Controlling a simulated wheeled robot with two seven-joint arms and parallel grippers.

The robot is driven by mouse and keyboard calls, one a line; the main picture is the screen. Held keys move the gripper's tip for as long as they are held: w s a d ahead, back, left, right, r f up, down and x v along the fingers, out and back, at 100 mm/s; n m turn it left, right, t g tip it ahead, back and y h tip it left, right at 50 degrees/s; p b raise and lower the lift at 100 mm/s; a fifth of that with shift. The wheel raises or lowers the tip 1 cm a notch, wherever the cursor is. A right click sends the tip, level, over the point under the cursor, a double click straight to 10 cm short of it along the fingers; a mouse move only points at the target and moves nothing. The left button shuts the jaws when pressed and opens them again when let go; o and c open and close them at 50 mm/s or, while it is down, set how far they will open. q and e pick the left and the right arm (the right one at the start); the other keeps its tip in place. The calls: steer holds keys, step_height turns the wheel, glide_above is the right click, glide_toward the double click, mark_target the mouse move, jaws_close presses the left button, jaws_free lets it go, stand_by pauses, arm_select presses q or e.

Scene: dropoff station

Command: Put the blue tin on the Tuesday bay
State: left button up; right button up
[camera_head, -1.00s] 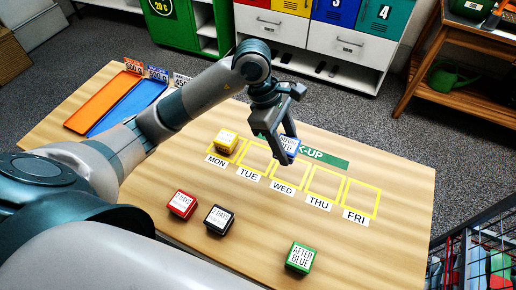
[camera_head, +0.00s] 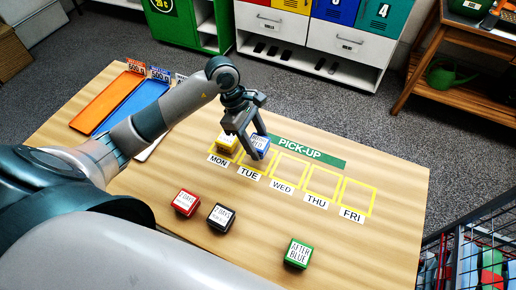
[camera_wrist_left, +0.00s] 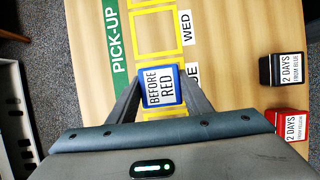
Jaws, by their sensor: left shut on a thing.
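My left gripper (camera_head: 256,154) is shut on the blue tin (camera_head: 261,146), which reads "BEFORE RED". In the left wrist view the blue tin (camera_wrist_left: 161,87) sits upright between the two fingers. It is over the Tuesday bay (camera_head: 243,162), a yellow outline behind the TUE label (camera_head: 249,173), and covers much of it. I cannot tell whether the tin touches the table or hangs just above it. The yellow tin (camera_head: 228,142) stands on the Monday bay, close to the left of my gripper. My right gripper is not in view.
The Wednesday (camera_head: 288,167), Thursday (camera_head: 322,183) and Friday (camera_head: 357,197) bays are empty. A red tin (camera_head: 186,203), a black tin (camera_head: 221,218) and a green tin (camera_head: 299,253) stand nearer on the table. Orange (camera_head: 106,100) and blue (camera_head: 131,107) trays lie at the far left.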

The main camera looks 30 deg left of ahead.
mark_target(258, 150)
arm_select(q)
step_height(258, 150, down, 3)
steer(key=shift+r+p, duration=0.15)
steer(key=shift+p, duration=0.65)
steer(key=shift+f, duration=0.4)
steer(key=shift+f, duration=0.1)
steer(key=shift+f, duration=0.1)
steer(key=o, duration=1.2)
steer(key=shift+c, duration=0.2)
